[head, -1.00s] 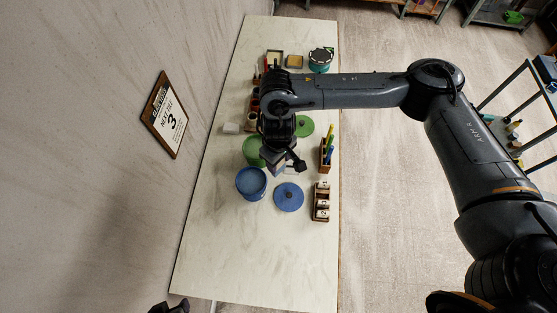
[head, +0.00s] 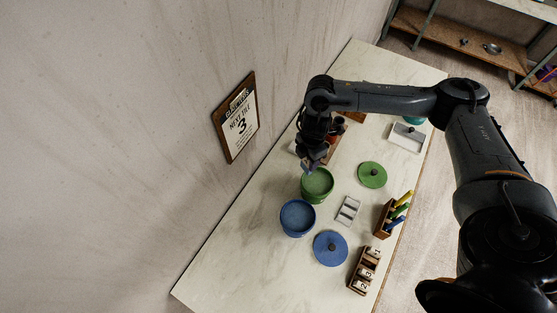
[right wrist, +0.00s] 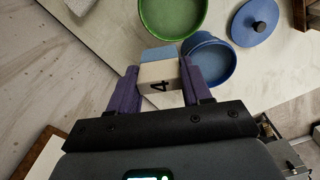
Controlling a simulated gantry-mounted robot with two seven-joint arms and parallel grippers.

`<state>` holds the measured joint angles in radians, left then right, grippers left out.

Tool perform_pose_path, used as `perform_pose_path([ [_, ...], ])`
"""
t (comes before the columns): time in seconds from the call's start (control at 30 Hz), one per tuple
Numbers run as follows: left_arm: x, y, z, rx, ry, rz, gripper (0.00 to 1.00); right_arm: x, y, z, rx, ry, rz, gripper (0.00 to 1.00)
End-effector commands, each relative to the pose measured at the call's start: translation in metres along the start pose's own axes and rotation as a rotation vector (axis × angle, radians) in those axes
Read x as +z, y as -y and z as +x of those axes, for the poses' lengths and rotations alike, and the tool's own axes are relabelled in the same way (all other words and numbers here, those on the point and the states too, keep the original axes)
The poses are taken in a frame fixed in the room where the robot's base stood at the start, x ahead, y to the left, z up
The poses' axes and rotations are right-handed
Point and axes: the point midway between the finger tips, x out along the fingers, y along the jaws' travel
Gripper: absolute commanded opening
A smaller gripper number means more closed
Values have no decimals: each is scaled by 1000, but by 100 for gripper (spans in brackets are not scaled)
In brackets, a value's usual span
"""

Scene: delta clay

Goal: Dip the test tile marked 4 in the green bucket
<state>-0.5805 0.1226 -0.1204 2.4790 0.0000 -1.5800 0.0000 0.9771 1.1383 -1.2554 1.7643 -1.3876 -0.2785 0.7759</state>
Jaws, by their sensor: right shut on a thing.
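My right gripper (head: 311,167) is shut on a pale tile (right wrist: 160,78) marked 4, between purple fingers in the right wrist view. The tile's far end is light blue. In the head view the gripper is above the back edge of the green bucket (head: 318,187), which is open. The green bucket also shows at the top of the right wrist view (right wrist: 172,34), beyond the tile. The tile looks to be above the buckets, but its exact height is unclear. My left gripper is not in view.
The open blue bucket (head: 297,217) stands beside the green one. The blue lid (head: 331,249), green lid (head: 372,175), grey rack (head: 348,210), pen holder (head: 386,221) and tile block (head: 362,272) lie to the right. A wall sign (head: 237,118) reads "Next tile 3". The table's front left is clear.

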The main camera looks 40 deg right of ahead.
Motion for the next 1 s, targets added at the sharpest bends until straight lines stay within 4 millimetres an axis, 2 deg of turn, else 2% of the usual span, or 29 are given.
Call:
perform_pose_path([
  [0.03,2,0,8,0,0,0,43,16,9,13,-4,5,22,16],
  [0.1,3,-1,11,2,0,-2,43,29,16,20,-3,3,41,16],
  [0.3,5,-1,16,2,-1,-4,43,46,31,35,0,0,60,16],
  [0.67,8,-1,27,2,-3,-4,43,46,35,50,2,-2,61,16],
  [1.0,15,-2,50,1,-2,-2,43,46,35,75,1,-1,61,16],
])
